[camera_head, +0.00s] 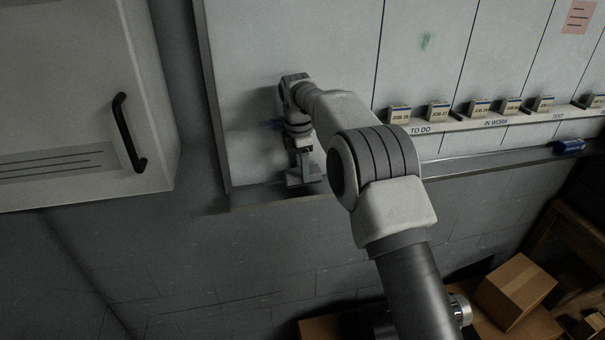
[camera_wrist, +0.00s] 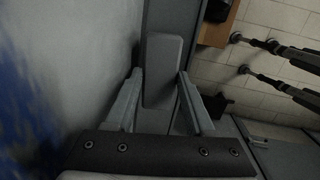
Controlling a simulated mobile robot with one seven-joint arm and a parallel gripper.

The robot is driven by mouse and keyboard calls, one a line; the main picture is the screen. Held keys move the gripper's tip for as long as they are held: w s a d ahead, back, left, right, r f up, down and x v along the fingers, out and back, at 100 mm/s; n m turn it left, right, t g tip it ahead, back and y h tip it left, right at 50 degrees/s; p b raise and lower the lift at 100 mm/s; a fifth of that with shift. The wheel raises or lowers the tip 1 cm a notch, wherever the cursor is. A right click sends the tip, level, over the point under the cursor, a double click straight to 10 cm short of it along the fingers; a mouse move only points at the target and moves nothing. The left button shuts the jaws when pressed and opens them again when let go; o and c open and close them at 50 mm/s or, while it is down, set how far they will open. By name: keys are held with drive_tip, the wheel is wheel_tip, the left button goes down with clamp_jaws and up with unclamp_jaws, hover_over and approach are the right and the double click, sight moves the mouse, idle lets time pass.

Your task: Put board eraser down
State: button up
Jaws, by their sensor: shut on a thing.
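My gripper (camera_head: 303,164) is at the lower left of the whiteboard (camera_head: 245,90), just above the narrow ledge (camera_head: 258,194) along its bottom edge. It is shut on the board eraser, a grey block (camera_wrist: 163,70) that stands out between the two fingers in the wrist view. The eraser also shows under my gripper in the head view (camera_head: 312,180), small and dark. It is close to the ledge; I cannot tell if it touches. My fingers (camera_wrist: 160,78) hide part of its sides.
A blue block (camera_head: 569,146) lies on the ledge at the far right. Labelled cards (camera_head: 438,112) stand on a rail above. A white cabinet (camera_head: 75,90) with a black handle hangs at the left. Cardboard boxes (camera_head: 515,290) are below right. The ledge near my gripper looks clear.

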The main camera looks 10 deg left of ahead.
drive_tip(key=shift+s+d+f+p, duration=0.1)
drive_tip(key=shift+f+p, duration=0.4)
drive_tip(key=shift+f, duration=0.9)
drive_tip(key=o, duration=1.3)
drive_tip(key=shift+f+b, duration=0.15)
drive_tip(key=shift+b, duration=0.25)
wheel_tip(320, 180, up, 17)
drive_tip(key=s, duration=0.2)
drive_tip(key=shift+s+p, duration=0.25)
drive_tip(key=shift+p, duration=0.1)
drive_tip(key=shift+d, duration=0.15)
